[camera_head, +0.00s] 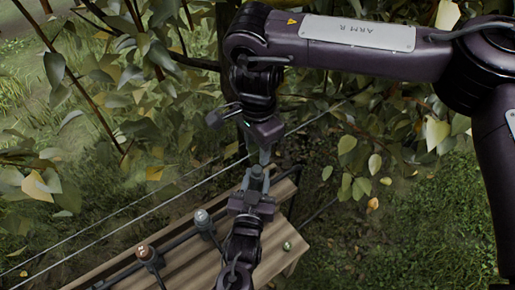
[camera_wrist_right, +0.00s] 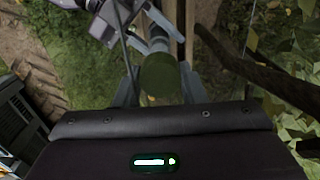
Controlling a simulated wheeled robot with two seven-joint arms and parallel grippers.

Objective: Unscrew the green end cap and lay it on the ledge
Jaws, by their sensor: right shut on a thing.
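A dull green cylindrical piece (camera_wrist_right: 160,74), which looks like the end cap, sits between the two fingers of my right gripper in the right wrist view. My right gripper (camera_head: 264,155) points down and is shut on it; it also shows in the right wrist view (camera_wrist_right: 160,92). My left gripper (camera_head: 256,186) is right below, close to the right fingertips, its fingers pointing up towards them. Whether it holds anything is hard to tell. The wooden ledge (camera_head: 190,262) runs below both grippers. Whether the cap is still on its thread is hidden.
A small green round thing (camera_head: 286,246) lies on the ledge's right part. A dark pipe with a grey-topped fitting (camera_head: 202,217) and a brown-topped fitting (camera_head: 144,252) runs along the ledge. Leafy branches (camera_head: 150,60) and thin wires surround the right arm.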

